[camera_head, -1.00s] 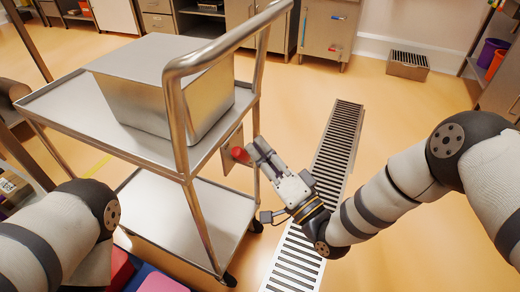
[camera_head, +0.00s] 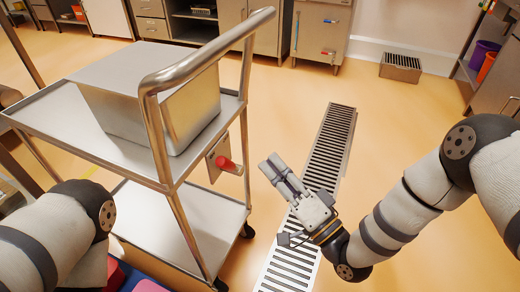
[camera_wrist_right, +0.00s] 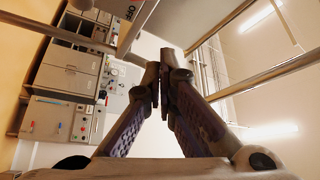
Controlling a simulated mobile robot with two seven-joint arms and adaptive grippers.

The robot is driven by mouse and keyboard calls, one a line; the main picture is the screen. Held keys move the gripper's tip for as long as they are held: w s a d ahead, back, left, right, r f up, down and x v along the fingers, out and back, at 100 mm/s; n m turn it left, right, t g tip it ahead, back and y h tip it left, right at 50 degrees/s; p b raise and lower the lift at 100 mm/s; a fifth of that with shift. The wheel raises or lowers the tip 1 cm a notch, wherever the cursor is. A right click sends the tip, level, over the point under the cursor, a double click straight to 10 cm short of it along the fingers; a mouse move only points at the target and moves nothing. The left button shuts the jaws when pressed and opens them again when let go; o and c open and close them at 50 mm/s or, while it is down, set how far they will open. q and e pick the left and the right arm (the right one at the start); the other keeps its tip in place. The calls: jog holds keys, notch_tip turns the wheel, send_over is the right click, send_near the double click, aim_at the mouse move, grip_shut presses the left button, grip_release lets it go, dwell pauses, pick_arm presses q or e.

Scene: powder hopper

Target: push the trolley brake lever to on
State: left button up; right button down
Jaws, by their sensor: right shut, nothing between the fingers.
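The steel trolley (camera_head: 75,125) stands at left in the head view. Its brake lever (camera_head: 229,166) has a red grip and sits on a small plate (camera_head: 213,158) at the trolley's right side. The red grip points right, out from the plate. I cannot tell its setting. My right gripper (camera_head: 268,164) is shut and empty, right of the lever with a gap between them. In the right wrist view my shut fingers (camera_wrist_right: 166,65) point up, and part of a plate marked "OFF" (camera_wrist_right: 128,12) shows at the top. My left gripper is out of view.
A large metal box (camera_head: 150,100) rests on the trolley's top shelf. A slotted floor drain (camera_head: 328,150) runs behind my right gripper. Cabinets (camera_head: 320,35) line the back wall. The floor right of the drain is open up to my right arm.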

jog(key=shift+v, duration=1.65)
jog(key=shift+w, duration=0.2)
